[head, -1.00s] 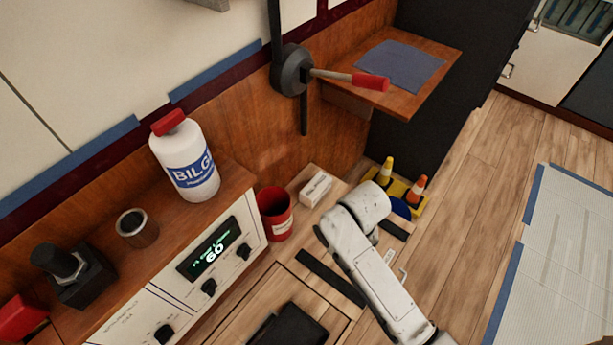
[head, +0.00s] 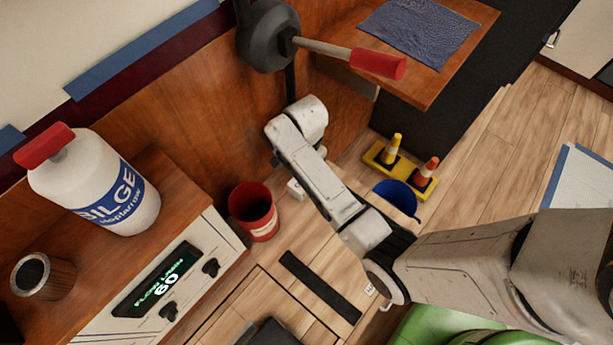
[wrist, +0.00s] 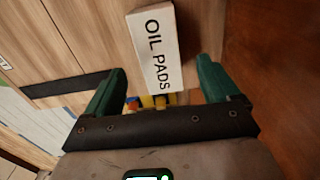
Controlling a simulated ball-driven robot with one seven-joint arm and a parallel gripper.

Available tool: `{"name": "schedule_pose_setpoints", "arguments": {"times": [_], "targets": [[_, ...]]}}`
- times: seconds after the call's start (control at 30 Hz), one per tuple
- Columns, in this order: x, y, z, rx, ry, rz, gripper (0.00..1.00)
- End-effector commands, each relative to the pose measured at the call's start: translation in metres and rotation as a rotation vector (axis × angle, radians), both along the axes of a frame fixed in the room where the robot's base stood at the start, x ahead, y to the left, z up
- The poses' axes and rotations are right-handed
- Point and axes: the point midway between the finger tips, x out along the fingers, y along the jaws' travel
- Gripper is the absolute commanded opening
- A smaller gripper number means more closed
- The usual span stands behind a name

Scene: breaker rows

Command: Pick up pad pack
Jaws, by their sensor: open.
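The pad pack (wrist: 155,48) is a white box lettered "OIL PADS", lying on the pale wood surface in the wrist view. In the head view only a small white corner of the pad pack (head: 295,189) shows beside my arm; the arm hides the rest. My gripper (wrist: 162,70) has its two green fingers spread apart, one toward each side of the pack. The pack's near end lies in line with the gap between the fingers. I cannot tell how far above it they are. The gripper is hidden in the head view.
A red bucket (head: 254,213) stands just left of the pack. A yellow base with cones (head: 400,165) and a blue bucket (head: 398,197) are to the right. A lever with a red handle (head: 377,63) and a wooden shelf (head: 455,75) jut out above.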

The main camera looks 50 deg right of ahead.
Motion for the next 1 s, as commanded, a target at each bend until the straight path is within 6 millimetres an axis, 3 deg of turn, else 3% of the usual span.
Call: {"name": "schedule_pose_setpoints", "arguments": {"times": [0.1,0.33,0.6,0.97,1.0], "targets": [[0.000,0.000,-0.019,0.000,0.001,0.001,0.88],[0.000,0.000,-0.035,0.000,-0.001,0.002,0.88],[-0.001,-0.002,-0.073,0.000,0.000,0.003,0.88],[-0.001,-0.002,-0.080,0.000,-0.002,0.003,0.88],[-0.001,-0.002,-0.080,0.000,-0.002,0.003,0.84]]}}
